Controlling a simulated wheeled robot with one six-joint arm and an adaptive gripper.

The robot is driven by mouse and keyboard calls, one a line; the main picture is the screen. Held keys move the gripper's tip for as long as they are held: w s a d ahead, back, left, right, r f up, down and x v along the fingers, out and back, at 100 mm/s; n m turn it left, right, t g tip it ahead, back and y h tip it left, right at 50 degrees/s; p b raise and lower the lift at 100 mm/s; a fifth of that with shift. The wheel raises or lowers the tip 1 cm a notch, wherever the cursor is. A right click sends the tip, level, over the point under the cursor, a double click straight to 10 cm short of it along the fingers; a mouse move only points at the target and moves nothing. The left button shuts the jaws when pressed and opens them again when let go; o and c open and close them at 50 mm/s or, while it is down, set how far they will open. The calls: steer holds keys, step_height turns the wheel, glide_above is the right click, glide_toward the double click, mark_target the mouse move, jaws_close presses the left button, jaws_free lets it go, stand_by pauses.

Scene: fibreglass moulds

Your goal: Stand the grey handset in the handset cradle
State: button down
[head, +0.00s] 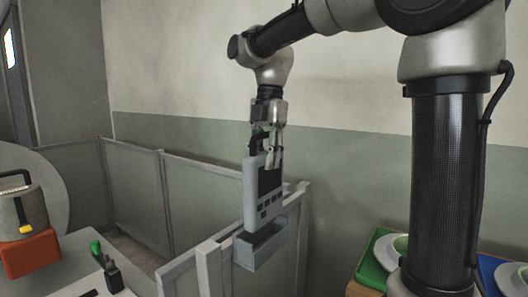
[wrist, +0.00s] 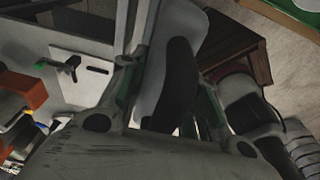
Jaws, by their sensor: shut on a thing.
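The grey handset (head: 256,200), with a dark screen and small dark buttons, is upright in the head view. My gripper (head: 266,152) is shut on its upper end from above. The handset cradle (head: 258,257), a small grey-blue open box, sits at the top of the partition. The handset's lower end is at the cradle's mouth; whether it touches the floor inside is hidden. In the wrist view the handset (wrist: 158,62) shows between my gripper's fingers, and I cannot make out the cradle there.
Grey partition panels (head: 205,195) run behind and left of the cradle. At left are an orange block (head: 31,254) under a grey device and a white board (head: 90,285) with a green-tipped black tool (head: 107,266). At right, a green tray (head: 372,262) holds a pale mould.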

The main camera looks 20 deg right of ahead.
mark_target(265, 186)
steer(key=shift+f, duration=3.85)
steer(key=c, duration=1)
jaws_free()
steer(key=shift+o, duration=0.2)
steer(key=r, duration=0.4)
steer(key=d+r, duration=0.1)
steer(key=r, duration=0.3)
steer(key=w+r, duration=0.1)
steer(key=r, duration=0.3)
steer(key=shift+d, duration=0.25)
steer(key=shift+f, duration=0.1)
